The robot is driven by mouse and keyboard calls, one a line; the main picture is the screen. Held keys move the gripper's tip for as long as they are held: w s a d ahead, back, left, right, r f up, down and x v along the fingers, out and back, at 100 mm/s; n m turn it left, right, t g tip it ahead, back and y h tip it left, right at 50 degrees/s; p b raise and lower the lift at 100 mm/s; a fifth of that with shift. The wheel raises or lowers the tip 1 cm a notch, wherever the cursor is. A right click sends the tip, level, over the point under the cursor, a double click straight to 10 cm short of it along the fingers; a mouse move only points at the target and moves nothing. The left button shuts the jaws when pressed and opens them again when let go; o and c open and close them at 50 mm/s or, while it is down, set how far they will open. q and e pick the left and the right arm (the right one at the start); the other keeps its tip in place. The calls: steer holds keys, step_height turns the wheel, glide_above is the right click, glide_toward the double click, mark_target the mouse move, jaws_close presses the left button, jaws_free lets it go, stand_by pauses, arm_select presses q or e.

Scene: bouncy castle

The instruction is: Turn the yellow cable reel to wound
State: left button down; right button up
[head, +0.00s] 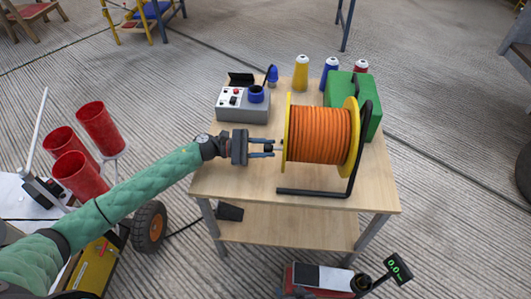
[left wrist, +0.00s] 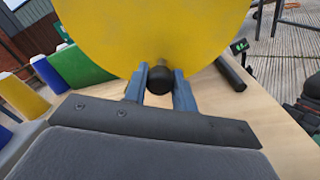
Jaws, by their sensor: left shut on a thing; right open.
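The yellow cable reel (head: 288,128) stands on a wooden table, with orange cable (head: 320,135) wound around its drum and yellow flanges at both sides. A black tube frame (head: 318,193) carries it. My left gripper (head: 272,148) reaches in from the left at the reel's left flange. In the left wrist view, the yellow flange (left wrist: 150,30) fills the upper middle. There the fingers of my left gripper (left wrist: 160,88) are shut on a round black knob (left wrist: 160,78) that sits in front of the flange near its lower edge. My right gripper does not show.
A green box (head: 363,95) stands close behind the reel at right. A grey control box (head: 243,104) and yellow, blue and red-brown bottles stand at the back of the wooden table (head: 230,185). Red cups (head: 100,128) stand left of my arm. The table's front left is clear.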

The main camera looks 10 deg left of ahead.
arm_select(q)
steer(key=shift+w+f+m+b, duration=0.1)
steer(key=shift+w+m+b, duration=0.2)
steer(key=shift+b, duration=0.6)
steer(key=shift+w+m+b, duration=0.15)
steer(key=shift+m+b, duration=0.15)
steer(key=shift+b, duration=0.45)
steer(key=shift+r, duration=0.2)
steer(key=c, duration=1.1)
jaws_free()
steer(key=shift+c, duration=0.2)
steer(key=shift+a, duration=0.1)
steer(key=a, duration=0.3)
steer(key=a+b, duration=0.1)
steer(key=a, duration=0.3)
steer(key=shift+s+f, duration=0.2)
steer(key=shift+a, duration=0.3)
